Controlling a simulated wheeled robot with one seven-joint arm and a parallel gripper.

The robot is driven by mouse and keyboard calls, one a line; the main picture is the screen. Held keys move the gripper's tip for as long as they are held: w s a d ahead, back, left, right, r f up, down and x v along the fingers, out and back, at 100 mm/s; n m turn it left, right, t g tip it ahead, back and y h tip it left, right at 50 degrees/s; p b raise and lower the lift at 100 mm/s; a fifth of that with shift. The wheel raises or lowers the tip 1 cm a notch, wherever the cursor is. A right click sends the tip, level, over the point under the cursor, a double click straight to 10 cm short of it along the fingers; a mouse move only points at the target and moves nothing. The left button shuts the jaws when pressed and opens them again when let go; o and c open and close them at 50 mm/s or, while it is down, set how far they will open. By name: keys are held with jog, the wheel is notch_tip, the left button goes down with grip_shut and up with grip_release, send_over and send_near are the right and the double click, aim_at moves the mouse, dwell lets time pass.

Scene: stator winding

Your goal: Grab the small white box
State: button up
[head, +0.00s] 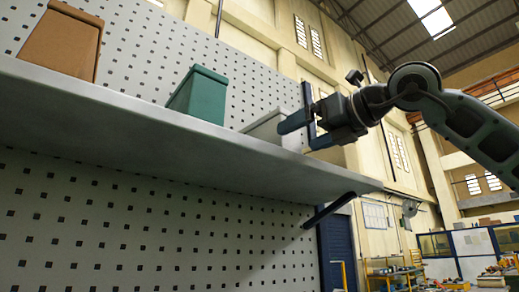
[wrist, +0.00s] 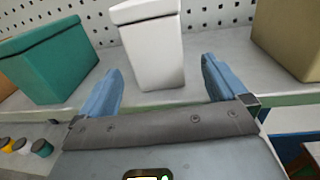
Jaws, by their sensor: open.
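The small white box (head: 265,128) stands on the shelf (head: 150,130), partly behind my gripper in the head view. In the wrist view the white box (wrist: 152,45) stands upright just beyond the fingertips, roughly centred between them, leaning slightly in the picture. My gripper (head: 298,132) reaches in over the shelf's front edge from the right. In the wrist view my gripper (wrist: 161,85) is open, with one blue finger to each side of the box's lower part. The fingers look apart from the box, and nothing is held.
A green box (head: 198,93) stands left of the white box, and a brown box (head: 62,42) is at the far left. A tan box (wrist: 288,38) stands to the right in the wrist view. A perforated panel (head: 150,215) backs the shelf.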

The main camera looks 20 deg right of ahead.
aim_at(293, 138)
jog(key=shift+r+p+x, duration=0.1)
jog(key=shift+p+x, duration=0.2)
jog(key=shift+x, duration=0.65)
jog(key=shift+r+p+x, duration=0.15)
jog(key=shift+p+x, duration=0.15)
jog(key=shift+x, duration=0.65)
jog(key=p+x, duration=0.1)
jog(key=x, duration=0.1)
jog(key=p+x, duration=0.1)
jog(key=x, duration=0.1)
jog(key=shift+a+r, duration=0.25)
jog(key=shift+w+a+f, duration=0.1)
jog(key=shift+w+f, duration=0.05)
jog(key=shift+w, duration=0.2)
jog(key=shift+c, duration=0.4)
jog(key=shift+s, duration=0.1)
jog(key=c, duration=1.2)
